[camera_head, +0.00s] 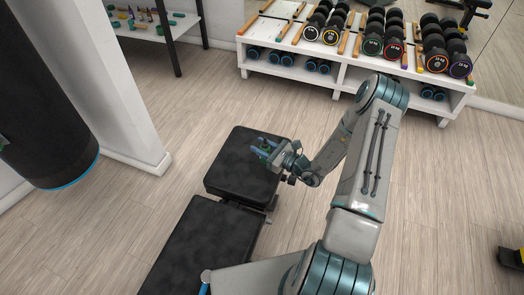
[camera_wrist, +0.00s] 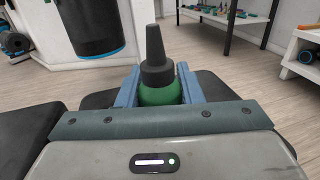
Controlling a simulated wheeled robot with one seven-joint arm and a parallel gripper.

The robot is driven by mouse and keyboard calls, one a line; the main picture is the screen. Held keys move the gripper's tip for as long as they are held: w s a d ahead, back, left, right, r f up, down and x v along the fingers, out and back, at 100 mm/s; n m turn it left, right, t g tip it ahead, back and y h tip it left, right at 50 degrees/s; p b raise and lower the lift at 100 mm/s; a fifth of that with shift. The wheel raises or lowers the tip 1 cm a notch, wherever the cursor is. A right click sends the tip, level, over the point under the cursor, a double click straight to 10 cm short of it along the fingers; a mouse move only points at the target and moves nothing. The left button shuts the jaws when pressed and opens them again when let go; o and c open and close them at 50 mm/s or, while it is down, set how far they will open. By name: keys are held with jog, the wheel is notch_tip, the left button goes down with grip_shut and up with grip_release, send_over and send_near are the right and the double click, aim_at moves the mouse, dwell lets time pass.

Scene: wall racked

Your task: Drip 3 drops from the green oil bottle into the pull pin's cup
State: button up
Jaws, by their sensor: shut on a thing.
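The green oil bottle (camera_wrist: 160,96) has a black cap and a tapered black nozzle. In the wrist view it stands upright between the two blue fingers of my gripper (camera_wrist: 157,84), which is shut on it. In the head view my gripper (camera_head: 266,151) is over the seat pad of the black bench (camera_head: 238,178), near its right side; the bottle is small and partly hidden there. Small dark fittings (camera_head: 290,179) show at the bench's right edge, below my wrist. I cannot tell whether the pull pin and its cup are among them.
A dumbbell rack (camera_head: 340,75) stands along the back. A punching bag (camera_head: 45,115) hangs at the left. A white shelf (camera_head: 150,30) with small bottles is at the upper left. The wooden floor (camera_head: 120,220) around the bench is mostly clear.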

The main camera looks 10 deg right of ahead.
jog(key=s+d+r+p, duration=0.1)
jog(key=s+d+r, duration=0.5)
jog(key=d, duration=0.3)
jog(key=shift+s+d+r+p, duration=0.25)
jog(key=shift+d+r+p, duration=0.1)
jog(key=shift+r, duration=0.45)
